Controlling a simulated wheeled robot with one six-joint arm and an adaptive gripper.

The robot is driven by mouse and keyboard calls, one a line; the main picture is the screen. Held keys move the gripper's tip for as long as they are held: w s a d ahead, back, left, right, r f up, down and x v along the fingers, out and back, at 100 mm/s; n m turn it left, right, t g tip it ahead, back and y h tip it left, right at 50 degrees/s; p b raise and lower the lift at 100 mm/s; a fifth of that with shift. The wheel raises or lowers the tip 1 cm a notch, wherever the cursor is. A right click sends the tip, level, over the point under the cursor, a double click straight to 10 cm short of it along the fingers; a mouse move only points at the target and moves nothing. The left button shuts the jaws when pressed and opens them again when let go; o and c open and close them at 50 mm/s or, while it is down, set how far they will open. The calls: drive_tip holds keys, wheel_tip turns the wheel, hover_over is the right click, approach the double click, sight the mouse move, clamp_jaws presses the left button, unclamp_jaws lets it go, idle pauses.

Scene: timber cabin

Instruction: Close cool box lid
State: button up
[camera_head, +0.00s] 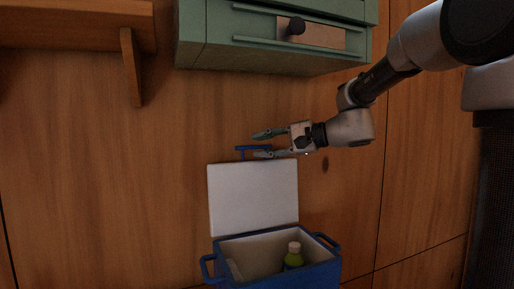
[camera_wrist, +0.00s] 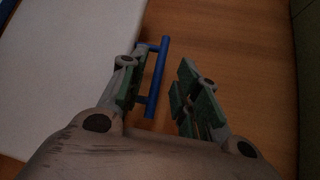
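The cool box (camera_head: 272,246) is blue with a pale inside and stands at the bottom of the head view. Its white lid (camera_head: 253,198) is open and stands upright at the back; it also fills the left of the wrist view (camera_wrist: 58,60). A blue lid handle (camera_head: 254,148) sticks up from the lid's top edge. My gripper (camera_head: 263,145) is open, at the height of this handle. In the wrist view the handle bar (camera_wrist: 157,78) lies between the fingers, close to the left one. I cannot tell whether they touch.
A green-capped bottle (camera_head: 293,257) stands inside the box. A blue side handle (camera_head: 207,268) juts out at the box's left. A green cabinet (camera_head: 275,35) hangs above my gripper, and a wooden shelf (camera_head: 75,25) is at upper left. The plank wall between is bare.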

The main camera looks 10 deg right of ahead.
drive_tip(key=shift+x, duration=1.2)
drive_tip(key=shift+c, duration=0.2)
clamp_jaws()
